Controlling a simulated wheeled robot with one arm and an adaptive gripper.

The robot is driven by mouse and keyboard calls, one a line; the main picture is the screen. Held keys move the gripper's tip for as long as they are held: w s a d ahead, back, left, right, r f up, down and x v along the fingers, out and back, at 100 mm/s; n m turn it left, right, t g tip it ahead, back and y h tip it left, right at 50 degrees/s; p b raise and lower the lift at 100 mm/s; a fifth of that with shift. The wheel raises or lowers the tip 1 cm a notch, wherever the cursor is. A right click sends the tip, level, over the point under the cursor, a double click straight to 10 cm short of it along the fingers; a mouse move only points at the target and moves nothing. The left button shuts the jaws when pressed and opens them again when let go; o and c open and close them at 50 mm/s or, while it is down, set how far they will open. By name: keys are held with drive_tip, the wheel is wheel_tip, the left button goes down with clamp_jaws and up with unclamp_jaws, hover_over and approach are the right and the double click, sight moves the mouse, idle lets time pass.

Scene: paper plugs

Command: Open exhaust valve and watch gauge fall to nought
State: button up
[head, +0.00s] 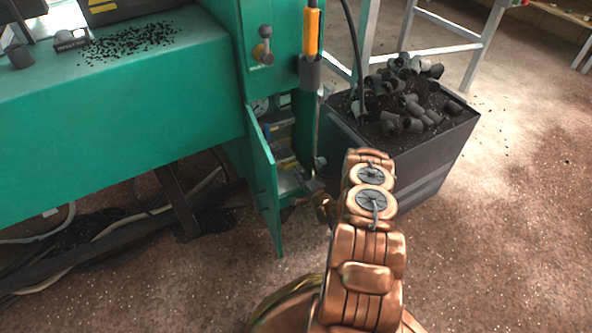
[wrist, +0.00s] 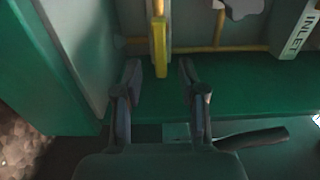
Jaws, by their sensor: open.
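My gripper (wrist: 160,70) is open and empty in the wrist view, its two dark fingers spread apart. A yellow lever (wrist: 160,44) hangs ahead, lined up with the gap between the fingers; I cannot tell whether it is the exhaust valve's handle. Thin yellow pipes (wrist: 217,28) run behind it. A white plate marked INLET (wrist: 297,32) stands at upper right. In the head view my gripper (head: 311,183) is at the mouth of the open green cabinet (head: 280,135), partly hidden by my arm. A small round face (head: 260,106) at the cabinet's upper left may be the gauge; its reading is illegible.
The cabinet's green door (head: 264,190) stands open on the left. A dark bin (head: 425,165) full of black plugs stands on the right. A green wall (wrist: 55,70) is close on the left in the wrist view. Cables (head: 110,235) lie on the floor at left.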

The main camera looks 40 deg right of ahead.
drive_tip(key=s, duration=0.9)
drive_tip(key=shift+a, duration=0.4)
